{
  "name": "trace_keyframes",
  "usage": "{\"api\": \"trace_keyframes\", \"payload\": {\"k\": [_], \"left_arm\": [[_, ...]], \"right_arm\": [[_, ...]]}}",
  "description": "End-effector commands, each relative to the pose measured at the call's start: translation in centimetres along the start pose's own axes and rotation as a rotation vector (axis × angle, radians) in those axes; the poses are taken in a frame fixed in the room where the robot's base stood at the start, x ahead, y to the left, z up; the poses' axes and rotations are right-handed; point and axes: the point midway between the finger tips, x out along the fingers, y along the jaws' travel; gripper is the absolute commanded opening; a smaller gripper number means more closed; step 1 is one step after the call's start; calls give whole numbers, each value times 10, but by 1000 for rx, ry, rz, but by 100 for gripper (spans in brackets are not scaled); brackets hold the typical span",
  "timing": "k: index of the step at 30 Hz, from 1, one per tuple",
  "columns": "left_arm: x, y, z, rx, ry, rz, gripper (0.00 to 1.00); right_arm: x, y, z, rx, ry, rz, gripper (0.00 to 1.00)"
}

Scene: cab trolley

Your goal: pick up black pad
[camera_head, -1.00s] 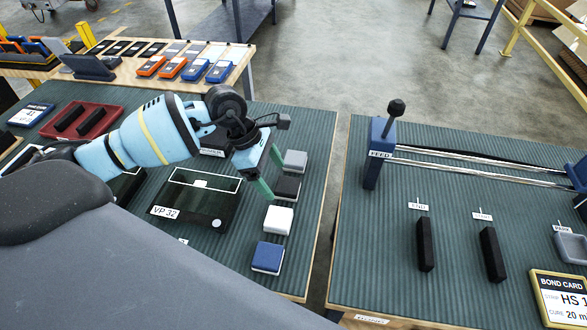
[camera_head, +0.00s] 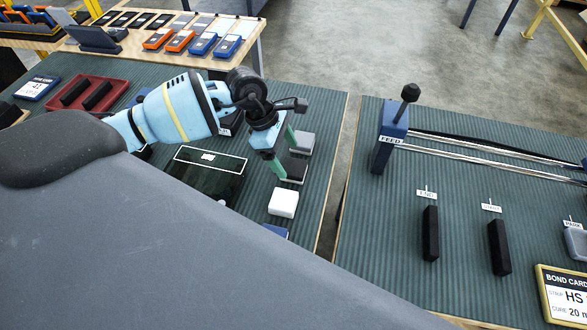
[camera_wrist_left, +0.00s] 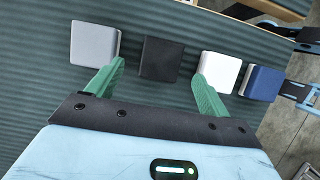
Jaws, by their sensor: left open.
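The black pad (camera_head: 294,170) lies on the ribbed green table in a row of small square pads. A grey pad (camera_head: 303,143) is behind it and a white pad (camera_head: 283,203) in front. My left gripper (camera_head: 284,153) is open and empty, its two green fingers at the black pad's left side in the head view. In the left wrist view, the black pad (camera_wrist_left: 161,59) shows just beyond the gap between the fingertips (camera_wrist_left: 159,70), not between the fingers. Their height above the table is hard to tell. My right gripper is not seen.
A blue pad (camera_wrist_left: 263,83) is beyond the white one; in the head view my body partly hides it. A dark framed panel (camera_head: 208,175) lies left of the pads. A gap separates this table from the one with the feed rails (camera_head: 480,155).

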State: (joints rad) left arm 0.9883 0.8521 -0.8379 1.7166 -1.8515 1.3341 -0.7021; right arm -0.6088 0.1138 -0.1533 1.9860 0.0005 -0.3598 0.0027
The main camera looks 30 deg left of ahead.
Motion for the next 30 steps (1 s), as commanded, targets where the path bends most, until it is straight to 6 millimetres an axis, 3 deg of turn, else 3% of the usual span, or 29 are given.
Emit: {"api": "trace_keyframes", "payload": {"k": [4, 9, 17, 28, 30], "left_arm": [[20, -3, 3, -1, -2, 0, 80], [38, -2, 1, 0, -1, 0, 80], [41, -2, 1, 0, -1, 0, 80], [41, -2, 1, 0, -2, 1, 34], [41, -2, 2, 0, -2, 1, 31]], "right_arm": [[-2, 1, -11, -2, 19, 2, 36], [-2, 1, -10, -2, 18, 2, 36], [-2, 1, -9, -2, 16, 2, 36], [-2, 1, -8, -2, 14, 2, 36], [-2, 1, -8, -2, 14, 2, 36]]}}
